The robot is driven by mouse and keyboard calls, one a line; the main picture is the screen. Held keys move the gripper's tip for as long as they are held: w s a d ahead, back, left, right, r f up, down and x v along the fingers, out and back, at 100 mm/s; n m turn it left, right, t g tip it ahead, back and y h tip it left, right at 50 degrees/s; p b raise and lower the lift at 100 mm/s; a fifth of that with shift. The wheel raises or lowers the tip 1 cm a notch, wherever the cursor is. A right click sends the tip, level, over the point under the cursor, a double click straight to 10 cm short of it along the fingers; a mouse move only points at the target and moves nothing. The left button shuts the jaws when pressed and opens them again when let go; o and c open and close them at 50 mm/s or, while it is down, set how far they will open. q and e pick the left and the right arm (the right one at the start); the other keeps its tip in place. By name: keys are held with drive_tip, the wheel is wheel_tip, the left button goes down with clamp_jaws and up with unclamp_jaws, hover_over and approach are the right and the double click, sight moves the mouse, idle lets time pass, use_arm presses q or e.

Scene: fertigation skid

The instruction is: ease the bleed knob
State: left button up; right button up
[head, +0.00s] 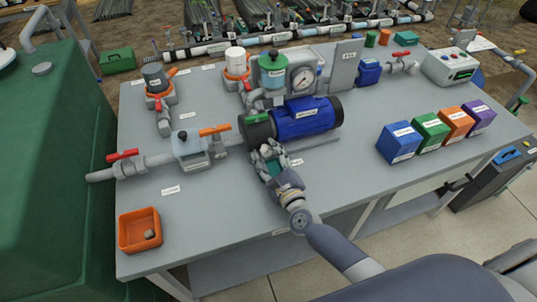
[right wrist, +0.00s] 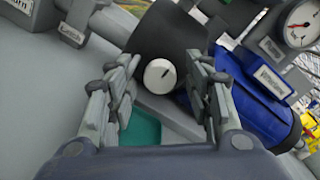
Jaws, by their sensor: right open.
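The bleed knob (right wrist: 159,74), a small pale round knob with a dark mark, is on the dark end of the pump (right wrist: 168,36) in the right wrist view. My right gripper (right wrist: 161,92) is open, with one finger on each side of the knob's position and visible gaps to both. In the head view the right gripper (head: 268,153) is at the near side of the pump's dark green end (head: 257,131), beside the blue motor (head: 304,118). There the gripper largely covers the knob. My left gripper is not in view.
An inline pipe unit with an orange lever (head: 214,130) and a red-handled valve (head: 123,156) are left of the pump. A pressure gauge (head: 302,78) stands behind. An orange tray (head: 139,231) sits front left. Several coloured boxes (head: 431,133) stand right. The front middle tabletop is clear.

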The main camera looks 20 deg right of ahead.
drive_tip(key=c, duration=1.1)
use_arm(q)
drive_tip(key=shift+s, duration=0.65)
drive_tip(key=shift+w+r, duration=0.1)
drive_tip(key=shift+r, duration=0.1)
use_arm(e)
drive_tip(key=shift+r+n, duration=0.1)
drive_tip(key=shift+n, duration=0.3)
drive_tip(key=n+p, duration=0.1)
drive_tip(key=n, duration=0.1)
drive_tip(key=shift+n+p, duration=0.35)
drive_tip(key=shift+n, duration=0.05)
drive_tip(key=n+p, duration=0.1)
drive_tip(key=n, duration=0.2)
drive_tip(key=shift+n, duration=0.3)
drive_tip(key=n+p, duration=0.2)
drive_tip(key=n, duration=0.2)
drive_tip(key=shift+g+h, duration=0.3)
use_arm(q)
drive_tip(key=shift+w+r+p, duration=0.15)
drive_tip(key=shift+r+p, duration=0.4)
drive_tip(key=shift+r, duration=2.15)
use_arm(e)
drive_tip(key=shift+n, duration=1.5)
